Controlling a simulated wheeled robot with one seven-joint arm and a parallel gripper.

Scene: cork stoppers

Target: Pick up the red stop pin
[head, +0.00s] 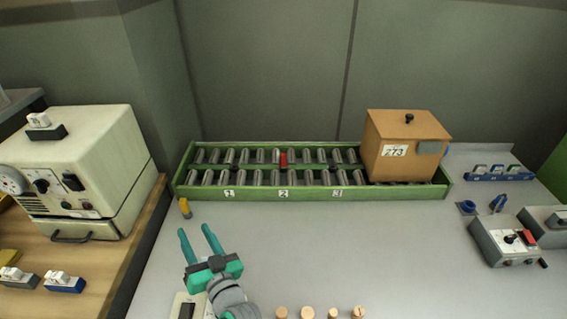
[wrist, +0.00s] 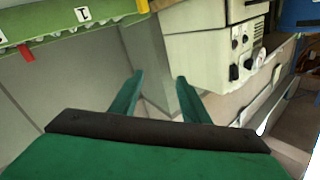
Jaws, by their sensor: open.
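The red stop pin (head: 283,159) stands upright among the metal rollers of the green-framed roller track (head: 250,194), near its middle, above the label 2. In the wrist view a red piece (wrist: 26,53), which looks like the pin, shows at the left by the green frame (wrist: 50,33). My gripper (head: 195,230) is open and empty, in front of the track's left end. It is to the left of the pin and nearer to me, not touching it. The fingers also show in the wrist view (wrist: 160,78).
An orange-brown box (head: 390,166) marked 273 sits on the track's right end. A small yellow piece (head: 185,208) is at its front left corner. Several corks (head: 307,313) stand at the front edge. A grey control box (head: 505,240) is at right, a cream machine (head: 75,165) at left. The middle table is clear.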

